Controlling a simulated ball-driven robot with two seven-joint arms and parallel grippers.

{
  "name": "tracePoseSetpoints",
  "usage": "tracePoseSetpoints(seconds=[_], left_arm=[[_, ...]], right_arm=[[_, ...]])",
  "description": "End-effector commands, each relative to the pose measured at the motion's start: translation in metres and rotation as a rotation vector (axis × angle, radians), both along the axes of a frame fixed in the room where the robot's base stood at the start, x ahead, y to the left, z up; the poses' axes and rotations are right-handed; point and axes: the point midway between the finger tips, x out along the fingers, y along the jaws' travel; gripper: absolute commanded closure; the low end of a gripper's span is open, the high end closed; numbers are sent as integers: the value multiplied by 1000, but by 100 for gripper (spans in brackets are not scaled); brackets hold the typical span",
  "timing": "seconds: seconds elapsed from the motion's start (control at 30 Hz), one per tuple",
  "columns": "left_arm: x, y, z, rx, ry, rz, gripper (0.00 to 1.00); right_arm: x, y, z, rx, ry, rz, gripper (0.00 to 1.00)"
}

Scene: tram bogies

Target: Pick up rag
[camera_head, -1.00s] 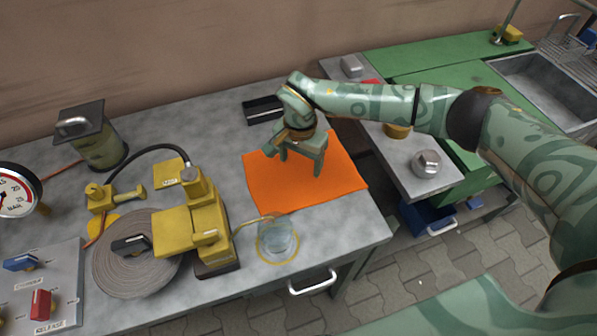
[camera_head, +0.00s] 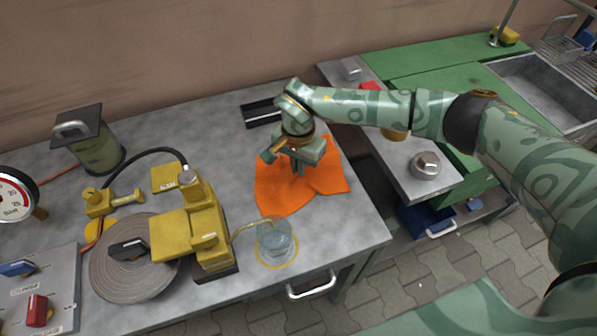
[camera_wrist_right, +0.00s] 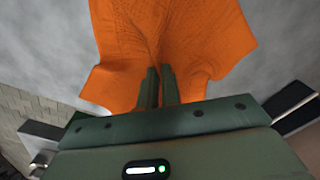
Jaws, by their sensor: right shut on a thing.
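The orange rag (camera_head: 285,190) lies on the grey metal workbench, gathered into folds around my right gripper (camera_head: 296,172). My right gripper points down and is shut on a pinched part of the rag. In the right wrist view the rag (camera_wrist_right: 205,40) creases toward the two green fingertips (camera_wrist_right: 159,75). Much of the rag still appears to rest on the bench; whether any of it is lifted clear I cannot tell. My left gripper does not show.
A glass beaker (camera_head: 274,243) stands in front of the rag near the bench's front edge. A yellow pump device (camera_head: 204,230) is to its left. A black tray (camera_head: 262,111) lies behind the rag. A metal nut-like part (camera_head: 425,165) sits on the side counter at right.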

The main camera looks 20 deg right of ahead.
Motion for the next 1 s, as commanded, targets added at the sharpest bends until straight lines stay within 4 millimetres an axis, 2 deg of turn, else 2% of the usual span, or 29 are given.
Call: tracePoseSetpoints(seconds=[0.17, 0.23, 0.5, 0.7, 0.8, 1.0], left_arm=[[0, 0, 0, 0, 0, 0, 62], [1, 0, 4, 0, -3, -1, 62], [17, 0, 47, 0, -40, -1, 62], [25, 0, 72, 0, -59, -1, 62], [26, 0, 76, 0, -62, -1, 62], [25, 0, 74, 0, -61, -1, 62]], right_arm=[[-1, -1, -2, -3, 4, 0, 100], [-1, -1, 5, -3, 2, 0, 100], [0, -1, 74, -2, -6, -1, 100], [0, 0, 115, -2, -4, 0, 100], [-1, 0, 121, -1, -1, 0, 100], [-1, 0, 119, -1, 2, 0, 100]])
